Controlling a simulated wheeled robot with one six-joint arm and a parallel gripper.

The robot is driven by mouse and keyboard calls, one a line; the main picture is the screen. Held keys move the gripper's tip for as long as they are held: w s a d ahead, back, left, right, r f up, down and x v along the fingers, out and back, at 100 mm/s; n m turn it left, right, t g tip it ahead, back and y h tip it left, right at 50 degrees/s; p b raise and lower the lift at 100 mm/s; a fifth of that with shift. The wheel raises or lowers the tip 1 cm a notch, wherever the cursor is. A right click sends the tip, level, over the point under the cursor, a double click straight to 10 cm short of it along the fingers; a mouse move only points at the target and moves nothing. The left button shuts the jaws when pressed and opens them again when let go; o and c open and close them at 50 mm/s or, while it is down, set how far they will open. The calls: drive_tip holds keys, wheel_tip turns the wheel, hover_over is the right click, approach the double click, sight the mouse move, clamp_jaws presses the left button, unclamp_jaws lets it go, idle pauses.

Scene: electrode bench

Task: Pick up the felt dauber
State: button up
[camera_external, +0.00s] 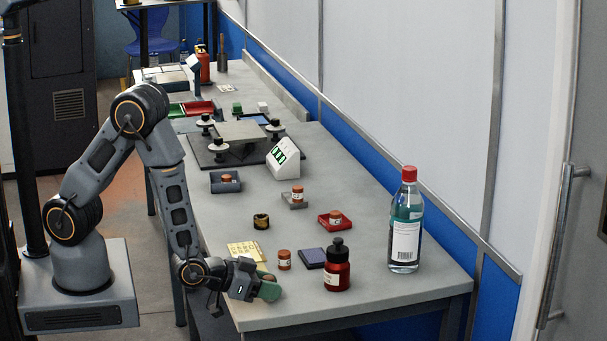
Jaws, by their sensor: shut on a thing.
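My gripper (254,279) is low over the near left corner of the bench, reaching in from the left. It is shut on a green piece (270,291) with a brownish part at its upper edge, which looks like the felt dauber. The jaws hide part of it. I cannot tell whether it touches the bench top.
Near my gripper are a small brown-orange jar (284,260), a yellow card (246,252), a dark blue pad (312,258) and a dark red bottle (337,270). A tall clear bottle (405,230) stands to the right. The bench's front right (400,289) is clear.

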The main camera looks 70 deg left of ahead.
drive_tip(key=c, duration=0.3)
drive_tip(key=shift+c, duration=0.2)
